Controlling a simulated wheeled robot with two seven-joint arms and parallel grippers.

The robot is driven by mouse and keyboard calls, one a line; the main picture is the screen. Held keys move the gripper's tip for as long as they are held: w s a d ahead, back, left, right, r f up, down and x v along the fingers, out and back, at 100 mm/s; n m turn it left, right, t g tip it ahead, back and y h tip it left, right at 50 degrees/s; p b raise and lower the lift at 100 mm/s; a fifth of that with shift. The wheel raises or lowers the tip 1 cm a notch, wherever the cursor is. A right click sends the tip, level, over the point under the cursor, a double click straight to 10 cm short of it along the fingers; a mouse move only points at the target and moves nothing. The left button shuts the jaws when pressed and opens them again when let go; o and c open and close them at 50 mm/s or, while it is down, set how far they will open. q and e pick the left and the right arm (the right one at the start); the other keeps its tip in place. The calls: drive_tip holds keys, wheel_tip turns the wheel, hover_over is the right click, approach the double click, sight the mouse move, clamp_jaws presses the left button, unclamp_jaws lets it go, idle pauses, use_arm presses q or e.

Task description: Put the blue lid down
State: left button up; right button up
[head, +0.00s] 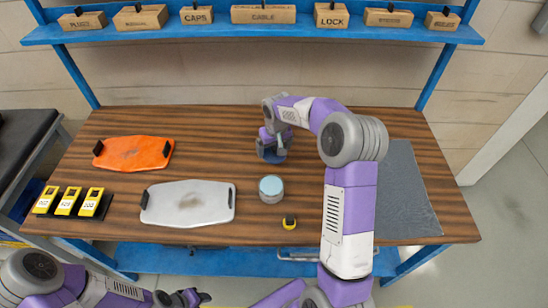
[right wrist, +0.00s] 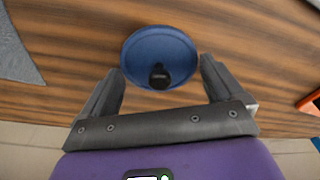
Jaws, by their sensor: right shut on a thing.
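The blue lid (right wrist: 150,45) is a round disc with a black knob (right wrist: 159,77). I cannot tell whether the lid touches the wood. My left gripper (head: 188,298) is at the bottom edge, away from the table objects; its jaw state is unclear.
A round canister with a pale blue top (head: 271,188) stands in front of the lid. A white tray (head: 190,205), an orange tray (head: 135,154) and yellow devices (head: 67,202) are left. A small yellow-black item (head: 289,223) is near the front. A grey mat (head: 408,195) lies right.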

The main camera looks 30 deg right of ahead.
sight(274, 152)
wheel_tip(274, 152, down, 4)
drive_tip(key=shift+f+b, duration=0.1)
drive_tip(key=shift+b, duration=0.35)
drive_tip(key=o, duration=0.6)
drive_tip(key=shift+f, duration=0.15)
drive_tip(key=shift+o, duration=0.2)
drive_tip(key=shift+r, duration=0.3)
wheel_tip(274, 152, up, 12)
drive_tip(key=s+p, duration=0.1)
drive_tip(key=p, duration=0.1)
drive_tip(key=shift+s+a+f+p, duration=0.15)
drive_tip(key=shift+s+a+p, duration=0.05)
drive_tip(key=shift+s+p, duration=0.2)
